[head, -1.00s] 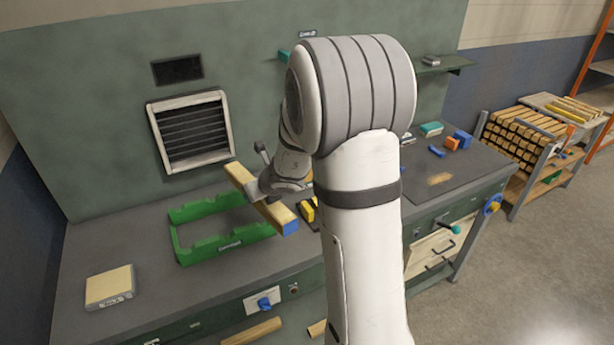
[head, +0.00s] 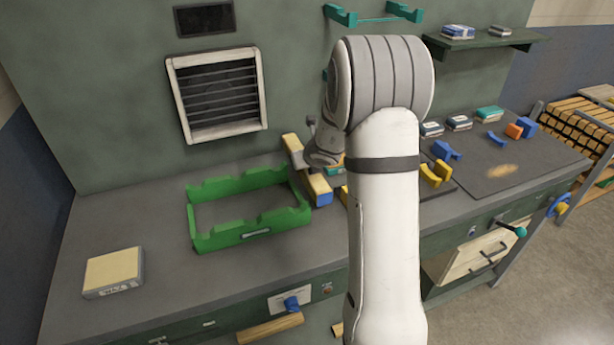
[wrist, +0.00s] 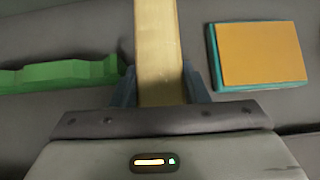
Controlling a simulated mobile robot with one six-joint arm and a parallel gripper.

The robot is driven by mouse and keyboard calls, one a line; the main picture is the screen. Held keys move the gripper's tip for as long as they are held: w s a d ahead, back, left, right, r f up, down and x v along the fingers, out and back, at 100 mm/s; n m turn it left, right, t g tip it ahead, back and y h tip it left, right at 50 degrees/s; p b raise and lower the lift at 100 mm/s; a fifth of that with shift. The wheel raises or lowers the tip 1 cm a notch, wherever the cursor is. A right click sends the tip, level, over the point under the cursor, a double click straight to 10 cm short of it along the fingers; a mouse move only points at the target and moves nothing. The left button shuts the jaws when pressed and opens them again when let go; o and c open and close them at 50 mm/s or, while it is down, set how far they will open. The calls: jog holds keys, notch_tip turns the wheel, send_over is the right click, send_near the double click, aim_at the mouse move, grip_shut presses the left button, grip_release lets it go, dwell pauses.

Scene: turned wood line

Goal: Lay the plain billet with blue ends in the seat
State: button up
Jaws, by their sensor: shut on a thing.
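The plain pale-wood billet (head: 306,172) is in my gripper (head: 322,158), just right of the green frame, with one blue end facing the front. In the wrist view the fingers of my gripper (wrist: 160,90) close on both sides of the billet (wrist: 158,45). Its far end runs out of that view. I cannot tell whether the billet touches the bench.
A pale box (head: 113,272) lies at the bench's left front. Yellow (head: 436,172) and blue (head: 445,150) notched blocks stand right of my arm. An orange-topped teal block (wrist: 262,54) lies right of the billet.

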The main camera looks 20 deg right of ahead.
jog(key=shift+a+f+b, duration=0.1)
jog(key=shift+f+b, duration=0.75)
jog(key=shift+f, duration=0.85)
jog(key=shift+f, duration=0.2)
jog(key=o, duration=1)
jog(key=shift+s, duration=0.1)
